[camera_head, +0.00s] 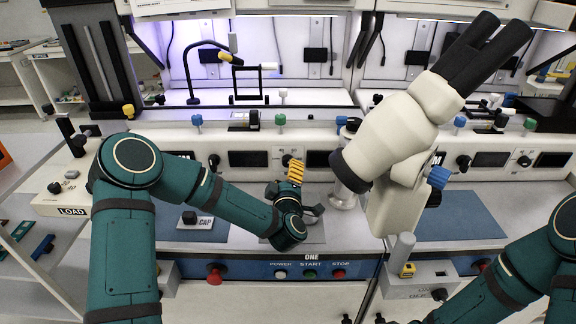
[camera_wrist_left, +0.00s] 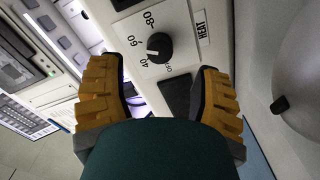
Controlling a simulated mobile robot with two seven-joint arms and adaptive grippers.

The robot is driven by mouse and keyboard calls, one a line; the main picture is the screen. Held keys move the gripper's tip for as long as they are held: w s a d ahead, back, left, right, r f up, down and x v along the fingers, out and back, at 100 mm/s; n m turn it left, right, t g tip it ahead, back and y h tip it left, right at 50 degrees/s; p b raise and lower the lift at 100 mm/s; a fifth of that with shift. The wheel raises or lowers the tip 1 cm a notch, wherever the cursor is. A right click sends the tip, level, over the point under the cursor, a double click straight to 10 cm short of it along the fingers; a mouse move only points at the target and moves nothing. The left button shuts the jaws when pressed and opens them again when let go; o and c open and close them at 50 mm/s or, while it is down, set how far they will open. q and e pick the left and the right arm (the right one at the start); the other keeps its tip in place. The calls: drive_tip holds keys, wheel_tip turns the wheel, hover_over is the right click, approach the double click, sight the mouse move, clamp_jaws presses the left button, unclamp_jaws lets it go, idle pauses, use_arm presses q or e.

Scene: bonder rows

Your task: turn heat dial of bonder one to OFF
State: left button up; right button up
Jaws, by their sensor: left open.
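The heat dial (camera_wrist_left: 160,46) is a round black knob on a white scale plate, beside a HEAT label (camera_wrist_left: 201,27). Its white pointer mark faces left in the left wrist view, between 40 and 60 as far as I can tell. OFF is printed at its lower edge. My left gripper (camera_wrist_left: 156,66) is open, its yellow fingers to either side of the dial in that view, with no visible contact. In the head view the left gripper (camera_head: 294,168) is at the front panel of bonder one (camera_head: 340,269), partly covering the dial. My right gripper is out of view.
A white microscope (camera_head: 400,135) with black eyepieces stands close right of my left gripper. Below are POWER, START and STOP buttons (camera_head: 310,274) and a red knob (camera_head: 214,275). A CAP block (camera_head: 190,217) sits on a blue mat (camera_head: 195,232) at left.

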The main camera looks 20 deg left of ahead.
sight(288, 164)
use_arm(q)
drive_tip(key=shift+x, duration=2.7)
clamp_jaws()
